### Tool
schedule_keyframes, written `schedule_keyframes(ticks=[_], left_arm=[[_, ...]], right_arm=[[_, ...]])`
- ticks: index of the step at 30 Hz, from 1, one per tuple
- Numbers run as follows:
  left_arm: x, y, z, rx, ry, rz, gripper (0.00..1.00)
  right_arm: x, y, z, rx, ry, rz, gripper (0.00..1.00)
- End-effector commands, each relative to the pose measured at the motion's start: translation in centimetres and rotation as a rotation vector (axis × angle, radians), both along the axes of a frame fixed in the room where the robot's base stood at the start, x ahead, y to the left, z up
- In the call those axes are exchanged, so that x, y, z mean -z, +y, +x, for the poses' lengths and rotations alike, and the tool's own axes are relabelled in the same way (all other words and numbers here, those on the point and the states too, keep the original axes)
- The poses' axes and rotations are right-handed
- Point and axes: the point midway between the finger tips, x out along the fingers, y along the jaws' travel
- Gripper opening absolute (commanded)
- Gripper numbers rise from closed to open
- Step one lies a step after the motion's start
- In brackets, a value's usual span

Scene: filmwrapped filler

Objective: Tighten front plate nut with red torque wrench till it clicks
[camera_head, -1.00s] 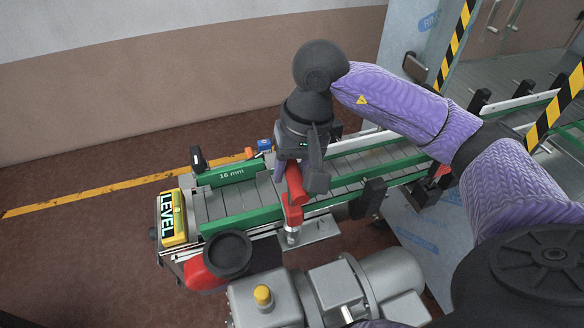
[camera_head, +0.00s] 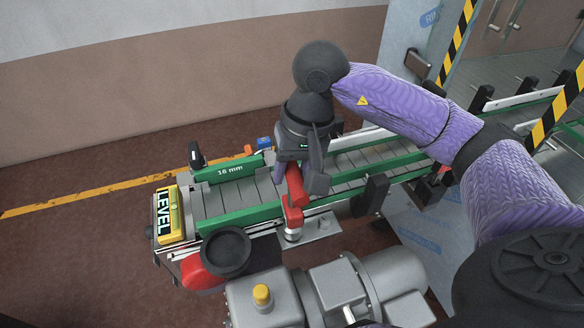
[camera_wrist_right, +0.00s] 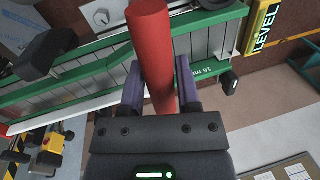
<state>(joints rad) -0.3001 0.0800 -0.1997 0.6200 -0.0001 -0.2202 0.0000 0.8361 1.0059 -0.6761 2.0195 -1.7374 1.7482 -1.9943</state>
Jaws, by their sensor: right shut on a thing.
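The red torque wrench (camera_head: 293,195) is in my right gripper (camera_head: 291,172), which is shut on its handle. In the right wrist view the red handle (camera_wrist_right: 155,60) stands between the two fingers of the gripper (camera_wrist_right: 160,92). In the head view the wrench's silver socket end (camera_head: 292,234) points down at the front metal plate (camera_head: 322,228) beside the conveyor. The nut is hidden under the socket, so I cannot tell how it sits. My left gripper is not in view.
The conveyor (camera_head: 240,218) has green side guides and a yellow LEVEL block (camera_head: 167,213) at its left end. A grey motor (camera_head: 385,280) stands close in front of the plate. A black-and-yellow striped post (camera_head: 560,105) is at right. Floor at left is clear.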

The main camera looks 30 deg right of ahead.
Motion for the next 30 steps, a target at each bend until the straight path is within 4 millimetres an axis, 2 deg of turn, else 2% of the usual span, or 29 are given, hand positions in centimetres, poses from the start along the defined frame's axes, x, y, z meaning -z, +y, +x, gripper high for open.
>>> schedule_keyframes(ticks=[7, 16, 27, 30], left_arm=[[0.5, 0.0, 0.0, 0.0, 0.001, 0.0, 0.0], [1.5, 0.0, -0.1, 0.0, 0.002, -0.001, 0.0], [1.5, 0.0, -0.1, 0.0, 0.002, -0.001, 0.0], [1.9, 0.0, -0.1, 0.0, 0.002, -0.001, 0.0]], right_arm=[[0.4, 0.0, 0.0, 0.007, -0.001, -0.001, 0.0], [0.5, -0.1, 0.0, 0.244, -0.002, 0.0, 0.0], [0.4, -0.1, 0.0, 0.295, -0.003, 0.0, 0.0], [0.5, -0.1, 0.1, 0.38, -0.005, 0.0, 0.0]])
